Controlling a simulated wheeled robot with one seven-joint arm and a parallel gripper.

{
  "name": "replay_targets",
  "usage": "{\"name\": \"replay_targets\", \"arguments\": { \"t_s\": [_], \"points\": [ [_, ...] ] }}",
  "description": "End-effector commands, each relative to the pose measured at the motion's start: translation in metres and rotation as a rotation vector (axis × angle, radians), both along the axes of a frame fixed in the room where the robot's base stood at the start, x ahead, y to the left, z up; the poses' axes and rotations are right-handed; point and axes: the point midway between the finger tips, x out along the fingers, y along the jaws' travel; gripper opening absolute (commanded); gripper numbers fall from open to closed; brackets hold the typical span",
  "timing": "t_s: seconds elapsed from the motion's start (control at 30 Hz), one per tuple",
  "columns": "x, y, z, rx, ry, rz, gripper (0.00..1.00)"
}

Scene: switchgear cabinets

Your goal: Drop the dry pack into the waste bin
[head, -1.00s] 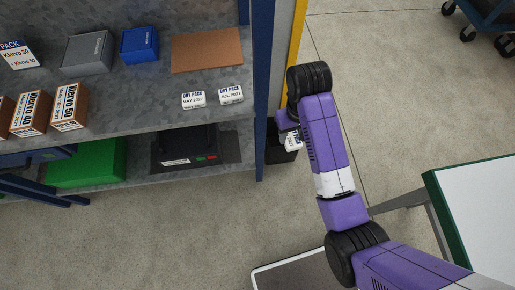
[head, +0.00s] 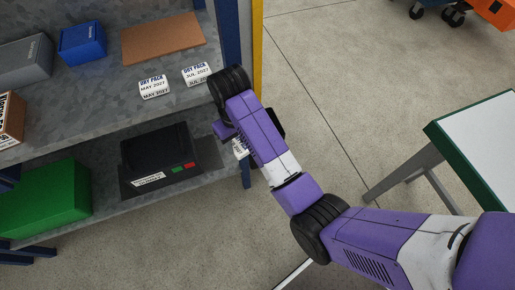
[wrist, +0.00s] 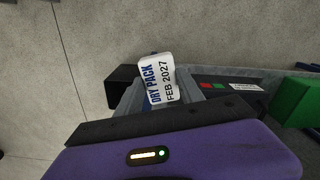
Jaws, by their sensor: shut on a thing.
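My gripper (wrist: 158,84) is shut on a white dry pack (wrist: 160,72) marked "DRY PACK FEB 2027", held tilted between its grey fingers in the wrist view. In the head view a sliver of this pack (head: 240,148) shows beside my purple wrist; the fingers are mostly hidden there. A black box shape, seemingly the waste bin (wrist: 121,78), lies behind the pack to the left in the wrist view. In the head view only a dark corner of it (head: 279,121) shows past my arm. Its opening is hidden, so I cannot tell whether the pack is over it.
Two other dry packs, MAY 2027 (head: 153,87) and JUL 2027 (head: 197,74), sit on the upper shelf. A black device (head: 157,155) and a green box (head: 45,197) are on the lower shelf. A blue post stands close to my wrist. A white-topped table (head: 480,145) is at right.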

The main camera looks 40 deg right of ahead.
Motion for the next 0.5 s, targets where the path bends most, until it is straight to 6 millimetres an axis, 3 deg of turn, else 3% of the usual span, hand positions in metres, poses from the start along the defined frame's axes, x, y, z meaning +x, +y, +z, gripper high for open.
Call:
{"name": "replay_targets", "arguments": {
  "t_s": [0.03,0.5],
  "points": [
    [0.005,0.0,-0.026,0.001,-0.002,0.0,0.04],
    [0.032,0.002,-0.142,0.003,0.0,0.003,0.04]
  ]
}}
